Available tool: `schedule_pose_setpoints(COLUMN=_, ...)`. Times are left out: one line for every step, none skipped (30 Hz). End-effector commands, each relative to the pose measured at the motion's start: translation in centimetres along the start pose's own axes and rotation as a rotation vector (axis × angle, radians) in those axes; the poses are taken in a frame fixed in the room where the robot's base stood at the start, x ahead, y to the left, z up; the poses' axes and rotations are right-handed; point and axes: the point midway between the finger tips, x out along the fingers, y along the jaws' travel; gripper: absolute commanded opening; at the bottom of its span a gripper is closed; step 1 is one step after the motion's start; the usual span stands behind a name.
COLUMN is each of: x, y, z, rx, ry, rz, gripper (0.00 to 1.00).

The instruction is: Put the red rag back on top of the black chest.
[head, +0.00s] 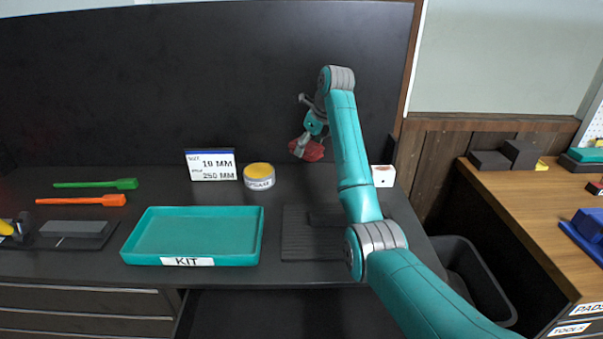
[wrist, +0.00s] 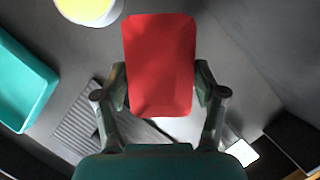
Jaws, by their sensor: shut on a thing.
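A red rag (head: 307,151) is held up over the back of a black worktop in the head view. In the wrist view the rag (wrist: 160,60) hangs between the two fingers of my gripper (wrist: 161,86), one finger on each side. My gripper (head: 311,138) is shut on it. The black worktop (head: 150,192) has drawers (head: 85,299) under its left part, so it may be the black chest; I cannot tell for sure. The rag looks clear of the surface, but its exact height is unclear.
A teal KIT tray (head: 192,210), a yellow-topped tin (head: 259,176) and a size sign (head: 210,165) stand left. A ridged dark mat (head: 300,240) lies in front. A white block (head: 383,175) is right. A dark bin (head: 470,275) stands between worktop and wooden bench (head: 530,220).

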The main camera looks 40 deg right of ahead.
Motion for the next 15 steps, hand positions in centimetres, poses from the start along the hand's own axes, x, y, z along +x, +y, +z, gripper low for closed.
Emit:
schedule_pose_setpoints(x=0.4, y=0.0, z=-0.2, rx=0.001, ry=0.001, rz=0.001, gripper=0.37)
schedule_pose_setpoints(x=0.6, y=0.0, z=-0.3, rx=0.001, ry=0.002, rz=0.001, gripper=0.37)
schedule_pose_setpoints(x=1.1, y=0.0, z=-0.5, rx=0.001, ry=0.002, rz=0.001, gripper=0.37)
schedule_pose_setpoints(x=1.4, y=0.0, z=-0.6, rx=0.001, ry=0.003, rz=0.002, gripper=0.37)
schedule_pose_setpoints(x=1.9, y=0.0, z=-0.8, rx=0.001, ry=0.003, rz=0.002, gripper=0.37)
schedule_pose_setpoints(x=2.5, y=0.0, z=-1.1, rx=0.001, ry=0.003, rz=0.002, gripper=0.37)
schedule_pose_setpoints(x=3.0, y=0.0, z=-1.3, rx=0.002, ry=0.003, rz=0.002, gripper=0.37)
schedule_pose_setpoints(x=3.5, y=0.0, z=-1.5, rx=0.002, ry=0.003, rz=0.002, gripper=0.37)
schedule_pose_setpoints(x=4.2, y=0.1, z=-1.8, rx=0.001, ry=0.003, rz=0.002, gripper=0.37)
schedule_pose_setpoints(x=4.6, y=0.1, z=-2.0, rx=0.001, ry=0.003, rz=0.002, gripper=0.37)
schedule_pose_setpoints(x=5.0, y=0.0, z=-2.1, rx=0.001, ry=0.002, rz=0.002, gripper=0.37)
schedule_pose_setpoints(x=5.3, y=0.0, z=-2.2, rx=0.001, ry=0.001, rz=0.001, gripper=0.37)
schedule_pose_setpoints(x=5.6, y=0.0, z=-2.3, rx=0.0, ry=0.001, rz=0.001, gripper=0.37)
schedule_pose_setpoints(x=5.8, y=0.0, z=-2.4, rx=0.0, ry=0.001, rz=0.001, gripper=0.37)
schedule_pose_setpoints(x=6.0, y=0.0, z=-2.5, rx=0.0, ry=0.001, rz=0.001, gripper=0.37)
